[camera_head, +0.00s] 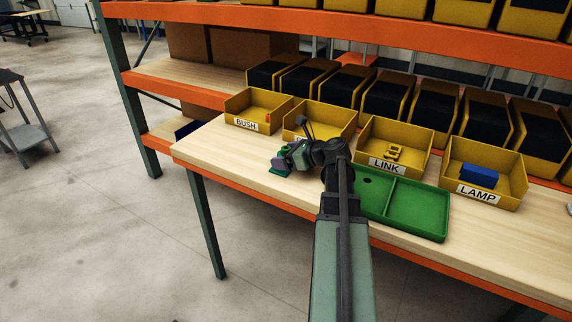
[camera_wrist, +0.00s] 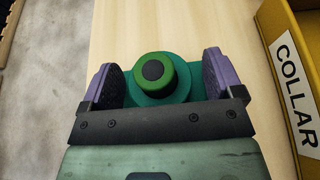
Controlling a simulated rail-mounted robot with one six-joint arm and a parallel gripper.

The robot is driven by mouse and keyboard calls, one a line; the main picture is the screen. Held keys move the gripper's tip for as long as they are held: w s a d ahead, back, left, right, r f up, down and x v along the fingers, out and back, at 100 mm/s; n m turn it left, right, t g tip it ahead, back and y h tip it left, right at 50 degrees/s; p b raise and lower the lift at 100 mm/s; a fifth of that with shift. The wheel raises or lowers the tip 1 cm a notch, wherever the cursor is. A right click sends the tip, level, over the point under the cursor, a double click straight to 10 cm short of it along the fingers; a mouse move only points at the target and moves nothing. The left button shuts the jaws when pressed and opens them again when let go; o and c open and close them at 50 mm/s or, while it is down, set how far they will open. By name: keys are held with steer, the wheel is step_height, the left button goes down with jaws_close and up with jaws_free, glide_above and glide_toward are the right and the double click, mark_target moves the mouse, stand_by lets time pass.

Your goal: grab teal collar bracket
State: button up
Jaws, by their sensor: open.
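The teal collar bracket (camera_head: 280,169) rests on the wooden bench near its left front edge. In the wrist view the bracket (camera_wrist: 183,95) shows a teal base with a raised round green collar and a dark centre. My gripper (camera_wrist: 159,74) is open, with its purple fingers on either side of the bracket. The bracket's near part is hidden behind the gripper's dark crossbar. In the head view my gripper (camera_head: 287,159) is low over the bench at the bracket. Whether the fingers touch it, I cannot tell.
The yellow COLLAR bin (camera_wrist: 290,60) is just right of my gripper. Yellow BUSH (camera_head: 262,108), LINK (camera_head: 412,166) and LAMP (camera_head: 505,200) bins line the bench's back. A green divided tray (camera_head: 425,207) lies right of my arm. Bare bench shows left of the bracket.

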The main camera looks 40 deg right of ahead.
steer(key=c, duration=1.3)
steer(key=shift+r, duration=0.15)
steer(key=shift+c, duration=0.2)
step_height(320, 180, up, 20)
steer(key=p, duration=2)
